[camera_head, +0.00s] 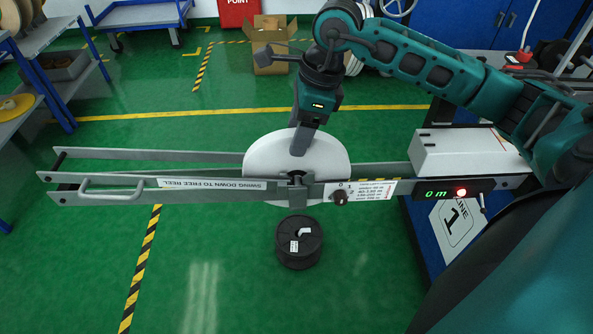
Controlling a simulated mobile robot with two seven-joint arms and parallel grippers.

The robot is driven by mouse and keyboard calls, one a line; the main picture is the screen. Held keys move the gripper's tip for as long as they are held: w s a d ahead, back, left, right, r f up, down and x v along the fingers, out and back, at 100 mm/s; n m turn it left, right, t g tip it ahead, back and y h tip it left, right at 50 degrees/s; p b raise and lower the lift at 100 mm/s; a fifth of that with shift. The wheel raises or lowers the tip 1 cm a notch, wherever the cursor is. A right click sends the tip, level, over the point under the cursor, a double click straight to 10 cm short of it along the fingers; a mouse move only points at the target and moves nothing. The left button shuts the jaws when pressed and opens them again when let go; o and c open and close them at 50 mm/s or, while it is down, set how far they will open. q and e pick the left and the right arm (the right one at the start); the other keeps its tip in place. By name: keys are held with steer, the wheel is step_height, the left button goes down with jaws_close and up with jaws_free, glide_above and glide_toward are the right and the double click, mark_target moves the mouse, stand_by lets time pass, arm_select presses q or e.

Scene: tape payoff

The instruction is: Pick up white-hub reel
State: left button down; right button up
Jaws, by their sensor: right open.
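A large white disc (262,158) stands upright at the middle of the grey payoff frame (110,190), partly behind its front rail. It may be the face of a reel; its hub is hidden. My right gripper (299,152) points down in front of the disc's upper middle, just above the rail, and is open. I cannot tell whether it touches anything. A black reel (300,257) with white labels lies flat on the green floor below the frame. I cannot make out a white hub on it. My left gripper is not in view.
A white box (468,152) and a lit counter reading "0 m" (436,194) sit at the frame's right end. A grey handle (110,187) is on the left. A cardboard box (270,62) stands behind. Shelving is at far left. The floor around the black reel is clear.

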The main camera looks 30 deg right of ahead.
glide_above(297, 172)
steer(key=w, duration=0.2)
steer(key=f, duration=0.4)
steer(key=shift+s+d+f, duration=0.2)
steer(key=shift+f, duration=0.1)
jaws_close()
steer(key=shift+r, duration=0.1)
stand_by(0.7)
